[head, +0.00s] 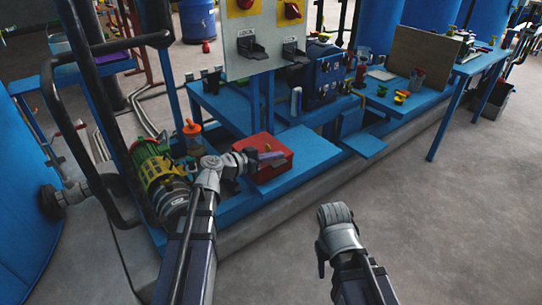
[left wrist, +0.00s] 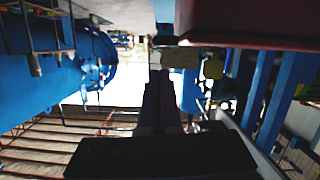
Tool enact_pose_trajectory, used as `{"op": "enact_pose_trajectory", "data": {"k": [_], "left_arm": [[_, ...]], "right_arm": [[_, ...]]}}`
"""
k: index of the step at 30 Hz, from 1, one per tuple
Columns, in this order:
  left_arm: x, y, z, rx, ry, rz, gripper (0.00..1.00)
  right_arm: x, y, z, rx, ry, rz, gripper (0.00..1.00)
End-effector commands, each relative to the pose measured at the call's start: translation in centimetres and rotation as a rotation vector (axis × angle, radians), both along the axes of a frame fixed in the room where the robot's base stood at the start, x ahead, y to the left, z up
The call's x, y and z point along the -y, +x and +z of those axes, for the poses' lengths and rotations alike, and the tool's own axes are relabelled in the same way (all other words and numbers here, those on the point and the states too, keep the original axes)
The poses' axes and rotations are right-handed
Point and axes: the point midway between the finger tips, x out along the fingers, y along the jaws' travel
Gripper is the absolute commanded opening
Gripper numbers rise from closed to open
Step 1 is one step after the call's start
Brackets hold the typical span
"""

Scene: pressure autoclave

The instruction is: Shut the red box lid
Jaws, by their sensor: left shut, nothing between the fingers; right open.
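The red box (head: 283,171) sits on the low blue platform, left of the middle in the head view. Its top looks like a flat red face, but my left gripper covers part of it, so I cannot tell how far the lid is open. My left gripper (head: 272,158) is shut and empty, right at the front and top of the box; contact is unclear. In the left wrist view the shut fingers (left wrist: 160,100) point away, with a dark red surface (left wrist: 250,22) at top right. My right gripper (head: 336,215) is open and empty above the bare floor.
A green and yellow motor (head: 155,165) and an orange-capped bottle (head: 192,136) stand left of the box. A control panel (head: 265,45) and a dark blue case (head: 322,75) stand behind. A blue bench (head: 470,67) is at right. The floor at front right is free.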

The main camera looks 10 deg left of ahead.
Motion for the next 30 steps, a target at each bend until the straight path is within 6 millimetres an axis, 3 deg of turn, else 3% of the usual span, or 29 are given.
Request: {"op": "enact_pose_trajectory", "data": {"k": [1,9,30], "left_arm": [[0.1,-0.2,-1.0,0.008,0.009,0.000,0.00],[0.3,-0.3,-2.4,0.004,0.006,0.000,0.00],[0.4,-0.4,-2.4,0.002,0.007,-0.001,0.00]], "right_arm": [[0.0,0.0,-1.0,0.000,0.000,0.001,0.50],[0.0,0.0,-2.4,0.000,0.002,0.005,0.50],[-0.1,0.0,-2.4,0.001,0.003,0.005,0.50]]}}
